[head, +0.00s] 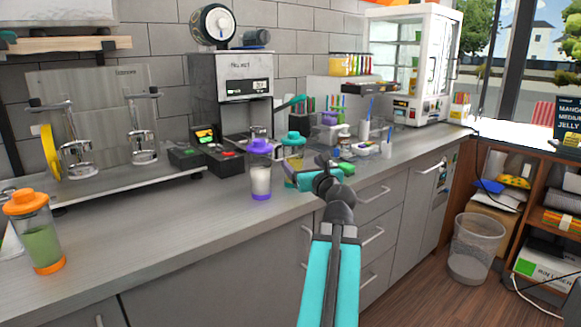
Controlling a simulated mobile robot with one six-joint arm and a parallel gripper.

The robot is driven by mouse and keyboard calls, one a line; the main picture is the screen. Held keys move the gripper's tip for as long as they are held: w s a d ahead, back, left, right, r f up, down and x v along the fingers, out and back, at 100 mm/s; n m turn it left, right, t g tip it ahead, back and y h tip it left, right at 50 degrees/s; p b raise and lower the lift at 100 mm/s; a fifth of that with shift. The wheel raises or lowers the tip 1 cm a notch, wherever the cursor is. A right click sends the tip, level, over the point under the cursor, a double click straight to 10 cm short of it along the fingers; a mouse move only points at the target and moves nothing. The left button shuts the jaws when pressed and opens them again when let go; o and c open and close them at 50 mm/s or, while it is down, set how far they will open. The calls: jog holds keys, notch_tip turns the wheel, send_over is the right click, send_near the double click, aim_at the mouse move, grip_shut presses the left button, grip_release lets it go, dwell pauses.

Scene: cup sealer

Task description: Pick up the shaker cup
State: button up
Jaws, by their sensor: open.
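Three lidded shaker cups stand upright on the counter. One has a purple lid and base and white contents (260,172), near the middle. One has a teal lid (292,138) and yellowish contents, just behind and right of it, its lower part partly hidden by my gripper. One has an orange lid and base with green contents (39,235), at the far left front. My gripper (296,174) is open at the counter's front, right of the purple-lidded cup and in front of the teal-lidded one. Contact with either cup cannot be told. I see nothing held between the jaws.
A coffee machine (235,92) stands behind the cups, with small dark devices (206,150) left of it. Small containers (345,140) crowd the counter to the right. The counter (150,225) is clear between the orange-lidded and purple-lidded cups. A wire bin (474,250) stands on the floor.

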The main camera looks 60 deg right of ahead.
aim_at(297, 158)
jog(key=shift+s+d, duration=0.15)
jog(key=shift+d, duration=0.05)
jog(key=shift+r+p, duration=0.15)
jog(key=shift+p, duration=0.5)
jog(key=w+p, duration=0.1)
jog(key=p, duration=0.2)
jog(key=shift+w+d, duration=0.1)
jog(key=shift+d, duration=0.25)
jog(key=p+x, duration=0.1)
jog(key=p, duration=0.7)
jog(key=shift+w+d, duration=0.2)
jog(key=x, duration=0.2)
jog(key=shift+w+d, duration=0.2)
jog(key=shift+x, duration=1.55)
jog(key=shift+w+d, duration=0.1)
jog(key=shift+w, duration=0.05)
jog(key=p+x, duration=0.1)
jog(key=x, duration=0.4)
